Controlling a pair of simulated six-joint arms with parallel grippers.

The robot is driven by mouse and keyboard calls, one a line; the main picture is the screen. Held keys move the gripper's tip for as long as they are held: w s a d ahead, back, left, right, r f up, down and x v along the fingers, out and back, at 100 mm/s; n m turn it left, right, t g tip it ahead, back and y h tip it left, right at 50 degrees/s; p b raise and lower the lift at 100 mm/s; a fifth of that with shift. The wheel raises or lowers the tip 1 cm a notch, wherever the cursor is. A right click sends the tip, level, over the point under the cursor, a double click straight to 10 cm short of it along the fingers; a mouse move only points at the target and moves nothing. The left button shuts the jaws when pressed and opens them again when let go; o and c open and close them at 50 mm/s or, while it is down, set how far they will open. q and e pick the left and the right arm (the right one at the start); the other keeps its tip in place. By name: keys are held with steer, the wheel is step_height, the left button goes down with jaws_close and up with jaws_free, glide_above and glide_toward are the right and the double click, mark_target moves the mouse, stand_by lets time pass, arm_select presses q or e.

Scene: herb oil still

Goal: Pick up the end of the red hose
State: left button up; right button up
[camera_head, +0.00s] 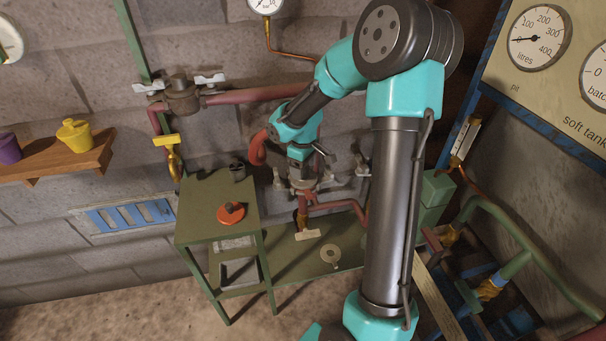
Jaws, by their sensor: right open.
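A thick red curved piece (258,150), which looks like part of the red hose, shows just left of my right wrist. The wrist hides where it leads, so I cannot tell whether it is the hose's end. A straight red pipe (250,96) runs along the wall above it. My right gripper (303,187) points down in front of the wall, right of the curved piece and apart from it. It is open, with nothing seen between its jaws. Thinner red piping (340,205) shows below and behind it. My left gripper is out of view.
A green metal table (195,215) holds an orange-red round object (231,213) and a small dark cup (237,171). A lower green shelf (290,262) carries a ring-shaped piece (330,256). A wooden shelf (60,162) with pots is left. Pipes and a gauge panel crowd the right.

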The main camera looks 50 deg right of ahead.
steer(key=shift+c, duration=0.3)
jaws_close()
stand_by(0.6)
